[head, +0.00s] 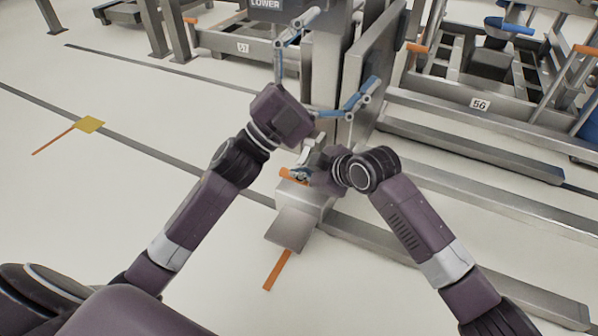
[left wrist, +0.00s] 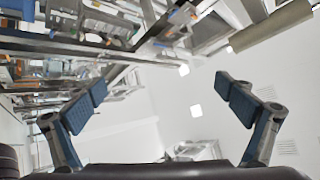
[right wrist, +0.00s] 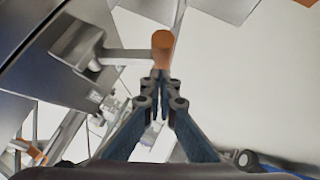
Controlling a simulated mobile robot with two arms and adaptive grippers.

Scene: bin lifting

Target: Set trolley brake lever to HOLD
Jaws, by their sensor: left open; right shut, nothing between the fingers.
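A short lever with an orange grip (head: 289,176) sits at the grey box (head: 302,196) at the foot of the steel column. In the right wrist view the orange grip (right wrist: 162,42) is at the end of a grey arm from a bracket (right wrist: 82,45). My right gripper (head: 301,175) is shut and empty. Its fingertips (right wrist: 160,80) are right at the grip, overlapping its lower end; I cannot tell whether they touch. My left gripper (head: 342,50) is open and empty before the column; its spread fingers also show in the left wrist view (left wrist: 160,90). No HOLD mark is readable.
The steel column and upright plate (head: 372,65) stand close to both grippers, under a LOWER sign (head: 265,4). Steel frames numbered 57 (head: 243,48) and 56 (head: 480,104) stand behind. Low rails (head: 480,198) run along the right floor. The floor at left is clear.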

